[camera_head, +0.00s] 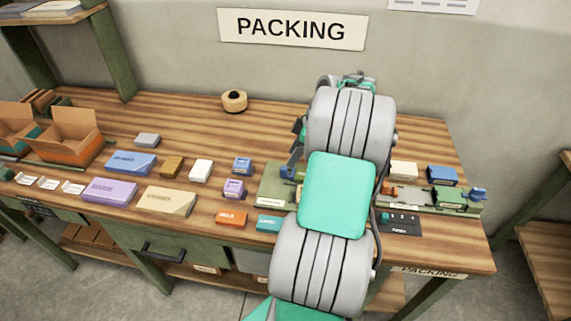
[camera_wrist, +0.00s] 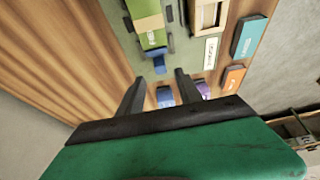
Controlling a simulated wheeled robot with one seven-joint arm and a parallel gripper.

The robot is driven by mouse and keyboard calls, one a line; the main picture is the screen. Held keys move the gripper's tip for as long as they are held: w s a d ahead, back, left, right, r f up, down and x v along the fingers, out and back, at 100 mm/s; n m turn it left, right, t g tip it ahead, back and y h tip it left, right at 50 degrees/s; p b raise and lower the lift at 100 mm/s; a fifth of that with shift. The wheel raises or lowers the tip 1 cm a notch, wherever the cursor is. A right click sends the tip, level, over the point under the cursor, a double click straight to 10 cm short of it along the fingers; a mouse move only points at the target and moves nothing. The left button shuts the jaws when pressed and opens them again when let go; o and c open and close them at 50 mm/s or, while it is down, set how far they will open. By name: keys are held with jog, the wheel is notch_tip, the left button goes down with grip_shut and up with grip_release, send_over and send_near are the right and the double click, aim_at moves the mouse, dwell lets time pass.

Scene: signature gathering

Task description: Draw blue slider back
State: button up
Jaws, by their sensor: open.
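A small blue piece (camera_wrist: 159,64), which looks like the blue slider, sits on an olive-green board (camera_wrist: 185,62) in the wrist view, at the end of a green block with a white label (camera_wrist: 145,22). My gripper (camera_wrist: 157,76) is open, with its two dark fingers apart and the blue piece just beyond and between the tips. I see no contact. In the head view, a blue piece (camera_head: 287,172) shows on the board (camera_head: 272,196) left of my arm, and another blue piece (camera_head: 478,192) at its right end. My arm hides the board's middle.
Near the fingers in the wrist view are a blue box (camera_wrist: 165,97) and a purple box (camera_wrist: 203,90). An orange box (camera_wrist: 233,78) and a teal box (camera_wrist: 248,36) lie to the right. The back of the table is mostly clear.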

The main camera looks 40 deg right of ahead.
aim_at(285, 168)
jog(key=p+x, duration=0.1)
jog(key=x, duration=0.5)
jog(key=shift+w+a+f, duration=0.1)
jog(key=shift+a+f, duration=0.05)
jog(key=shift+f, duration=0.05)
jog(key=shift+c, duration=0.3)
grip_shut()
dwell(0.8)
